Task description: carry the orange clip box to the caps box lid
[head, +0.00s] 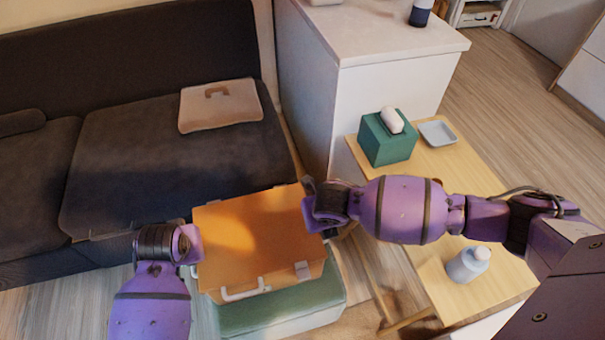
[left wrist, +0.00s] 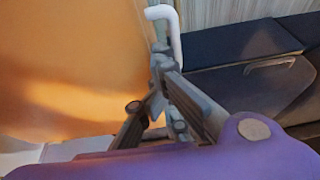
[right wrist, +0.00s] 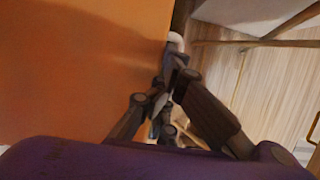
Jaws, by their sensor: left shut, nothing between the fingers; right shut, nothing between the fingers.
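The orange clip box (head: 250,232) is a wide box with pale clips, one on its front edge. It is over a green-topped pale box (head: 300,305), likely the caps box with its lid. I cannot tell whether the two touch. My left gripper (left wrist: 160,75) is shut beside the orange box's left side, close to a white loop clip (left wrist: 165,22). My right gripper (right wrist: 168,85) is shut at the box's right side, close to another white clip (right wrist: 176,40). Both fingertips are mostly hidden in the head view. Neither holds anything between its fingers.
A dark sofa (head: 150,150) with a beige flat case (head: 220,105) stands behind left. A wooden table (head: 440,175) at right bears a green tissue box (head: 387,140), a grey dish (head: 437,133) and a bottle (head: 467,265). A white cabinet (head: 385,90) stands behind.

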